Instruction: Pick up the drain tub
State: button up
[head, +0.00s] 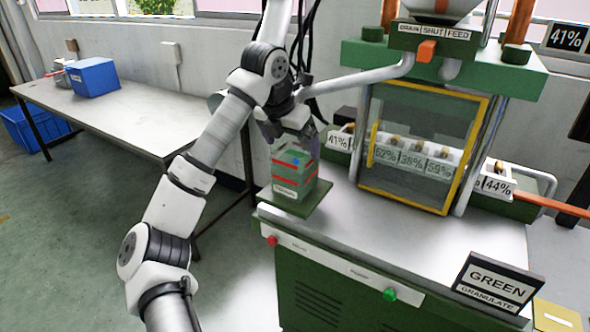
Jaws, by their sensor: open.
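No container carries a label that I can read as the drain tub. A blue open box (94,77) with a small label stands on the long table at the left, far from my gripper. A green block-shaped holder (288,194) with red bands and a small label stands upright on a green base at the machine bench's left corner. My gripper (298,143) is right above or at the top of this holder. It is open, and its fingertips are partly hidden. I cannot tell whether they touch the holder.
The moulding machine has a yellow-framed guard (420,150) and an orange feed lever (427,50) above. Labelled percent blocks (412,157) stand behind the guard. A blue bin (28,128) is under the long table (140,112).

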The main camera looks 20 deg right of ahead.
jog(key=shift+w+d+f, duration=0.1)
jog(key=shift+f, duration=0.3)
jog(key=c, duration=1.8)
jog(key=shift+r, duration=0.1)
jog(key=shift+r, duration=0.1)
